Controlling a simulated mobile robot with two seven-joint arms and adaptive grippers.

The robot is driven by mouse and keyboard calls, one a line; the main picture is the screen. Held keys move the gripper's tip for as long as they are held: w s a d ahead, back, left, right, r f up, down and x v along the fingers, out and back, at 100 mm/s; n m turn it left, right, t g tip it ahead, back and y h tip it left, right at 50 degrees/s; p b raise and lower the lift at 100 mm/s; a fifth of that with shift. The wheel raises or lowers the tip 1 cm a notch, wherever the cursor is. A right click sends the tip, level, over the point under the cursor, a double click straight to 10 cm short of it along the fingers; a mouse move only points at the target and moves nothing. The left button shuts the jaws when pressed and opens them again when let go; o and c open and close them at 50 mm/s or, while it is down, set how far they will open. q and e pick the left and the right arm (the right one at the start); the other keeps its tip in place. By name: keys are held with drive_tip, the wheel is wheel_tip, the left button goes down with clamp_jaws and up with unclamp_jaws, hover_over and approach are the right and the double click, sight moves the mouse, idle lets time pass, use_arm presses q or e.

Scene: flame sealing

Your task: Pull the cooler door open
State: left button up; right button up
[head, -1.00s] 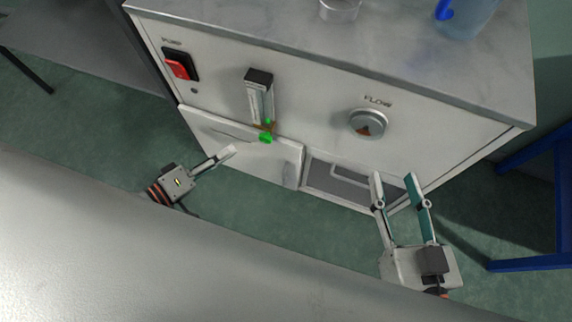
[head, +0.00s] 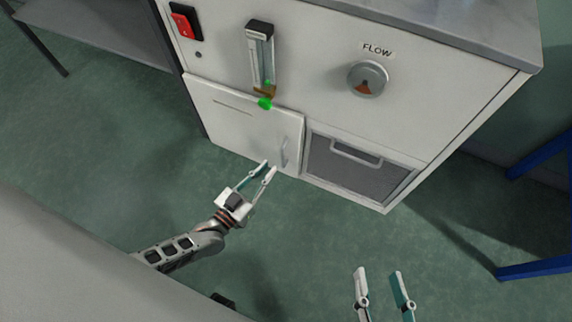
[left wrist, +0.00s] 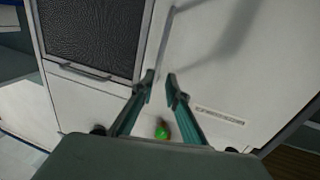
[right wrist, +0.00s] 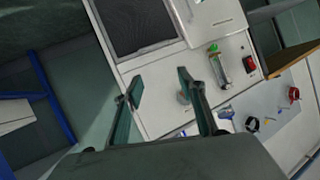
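The white cooler door (head: 235,118) is a flat panel low on the left of the cabinet front, and it looks shut. Its slim upright handle (head: 284,152) is near the door's right edge. My left gripper (head: 269,166) is open just in front of the handle, at its lower left in the head view. In the left wrist view its fingertips (left wrist: 161,77) are apart, with the thin handle bar (left wrist: 165,40) just beyond the gap; contact cannot be told. My right gripper (head: 379,271) is open and empty, low in the head view, away from the cabinet.
A dark mesh panel with a handle (head: 357,165) is right of the door. Above are a flow knob (head: 367,79), a flow tube (head: 260,55) and a red switch (head: 184,25). A blue frame (head: 540,265) stands at right. Green floor before the cabinet is clear.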

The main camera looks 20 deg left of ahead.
sight(282, 155)
use_arm(q)
drive_tip(key=x, duration=0.2)
drive_tip(key=b+x, duration=0.1)
drive_tip(key=x, duration=0.4)
drive_tip(key=shift+s+d+f, duration=0.1)
drive_tip(key=shift+d+f, duration=0.15)
drive_tip(key=shift+w+d+r, duration=0.15)
drive_tip(key=shift+w, duration=0.5)
use_arm(e)
drive_tip(key=shift+s+a+f+m+y, duration=0.2)
drive_tip(key=shift+s+a+m, duration=0.1)
drive_tip(key=shift+a+m, duration=0.2)
drive_tip(key=shift+s+a+f+m+y, duration=0.1)
drive_tip(key=shift+s+a+f+m, duration=0.15)
drive_tip(key=shift+a+m, duration=0.2)
use_arm(q)
clamp_jaws()
drive_tip(key=shift+s+m, duration=0.15)
drive_tip(key=shift+m, duration=0.15)
use_arm(e)
drive_tip(key=shift+r, duration=0.1)
